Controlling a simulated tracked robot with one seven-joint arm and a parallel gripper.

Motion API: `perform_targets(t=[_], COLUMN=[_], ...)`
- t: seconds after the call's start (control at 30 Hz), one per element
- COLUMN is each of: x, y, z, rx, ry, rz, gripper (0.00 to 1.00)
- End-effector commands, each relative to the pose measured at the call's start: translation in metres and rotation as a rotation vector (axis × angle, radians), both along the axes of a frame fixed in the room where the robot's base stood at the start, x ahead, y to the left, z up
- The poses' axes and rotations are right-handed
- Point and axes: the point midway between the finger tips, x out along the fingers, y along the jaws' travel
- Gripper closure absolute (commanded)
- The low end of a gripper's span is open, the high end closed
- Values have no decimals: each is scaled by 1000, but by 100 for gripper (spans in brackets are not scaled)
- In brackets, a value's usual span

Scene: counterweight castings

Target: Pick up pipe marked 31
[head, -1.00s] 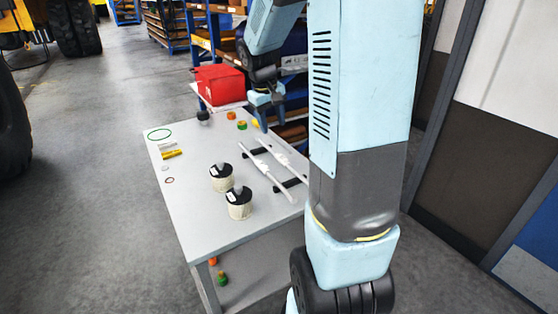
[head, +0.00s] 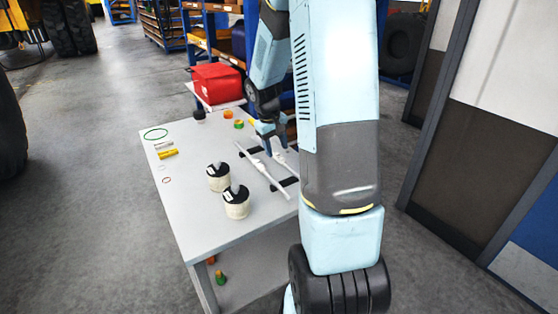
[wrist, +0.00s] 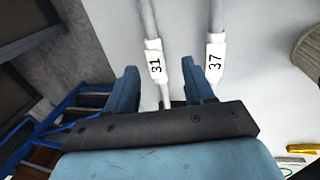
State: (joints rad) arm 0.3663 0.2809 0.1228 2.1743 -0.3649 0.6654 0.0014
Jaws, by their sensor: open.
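The pipe marked 31 (wrist: 155,62) is a white rod with a black-on-white label in the wrist view. It runs between the two fingers of my gripper (wrist: 163,82), closer to the left finger. My gripper is open and holds nothing; how far it is above the pipe is hard to tell. A second white pipe, marked 37 (wrist: 215,58), lies beside it, just outside the right finger. In the head view my gripper (head: 272,143) is over the pipes on the table (head: 205,215); pipe 37 (head: 264,171) lies on the left, and my arm hides much of pipe 31.
Two cream canisters with black lids (head: 236,204) (head: 218,178) stand left of the pipes. A red box (head: 217,84) is behind the table. Yellow batteries or tubes (head: 168,154), a green ring (head: 156,134) and small orange-green parts (head: 239,124) lie on the table.

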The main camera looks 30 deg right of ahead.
Motion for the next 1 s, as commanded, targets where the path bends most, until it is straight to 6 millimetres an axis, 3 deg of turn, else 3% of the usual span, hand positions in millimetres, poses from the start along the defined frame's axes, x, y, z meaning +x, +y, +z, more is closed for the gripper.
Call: perform_targets(t=[0.5,0.73,1.0], x=[6,6,6], y=[-16,-16,-17], z=[-48,-49,-49], rx=[0,0,0], ry=[2,0,0], rz=[1,0,-1], gripper=[47,47,73])
